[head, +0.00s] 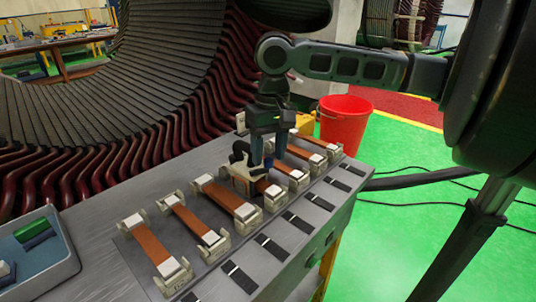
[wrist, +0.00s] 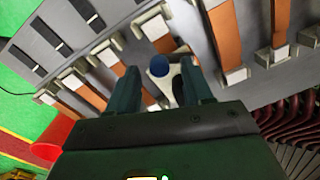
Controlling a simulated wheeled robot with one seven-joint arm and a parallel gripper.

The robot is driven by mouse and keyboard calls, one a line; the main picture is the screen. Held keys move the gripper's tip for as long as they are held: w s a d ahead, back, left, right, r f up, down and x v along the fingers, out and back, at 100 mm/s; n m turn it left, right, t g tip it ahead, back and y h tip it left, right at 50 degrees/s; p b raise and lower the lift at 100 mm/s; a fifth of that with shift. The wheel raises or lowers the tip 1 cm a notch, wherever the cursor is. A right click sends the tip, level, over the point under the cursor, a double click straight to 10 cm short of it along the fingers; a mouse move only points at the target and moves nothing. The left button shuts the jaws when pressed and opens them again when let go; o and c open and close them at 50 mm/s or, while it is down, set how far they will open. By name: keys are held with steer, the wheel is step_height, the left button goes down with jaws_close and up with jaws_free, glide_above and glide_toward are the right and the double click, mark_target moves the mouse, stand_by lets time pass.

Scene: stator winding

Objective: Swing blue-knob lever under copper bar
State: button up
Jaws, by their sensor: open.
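The blue knob (wrist: 160,66) shows in the wrist view, just ahead of and between the fingers of my gripper (wrist: 160,88). The cream-coloured lever (wrist: 176,74) runs from beside the knob back between the fingers. My gripper is open, with a finger on each side of the lever. Copper bars (head: 150,243) lie in a row on pale end blocks; one copper bar (wrist: 225,38) is right of the knob in the wrist view. The lever's far end is hidden.
The grey bench (head: 100,270) carries a row of black pads (head: 240,278) along its front edge. A tray (head: 38,255) with small parts sits at the left. A red bucket (head: 345,118) stands behind the bench's right end. The large stator (head: 110,120) rises behind the bench.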

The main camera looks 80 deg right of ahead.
steer(key=shift+f, duration=0.55)
jaws_close()
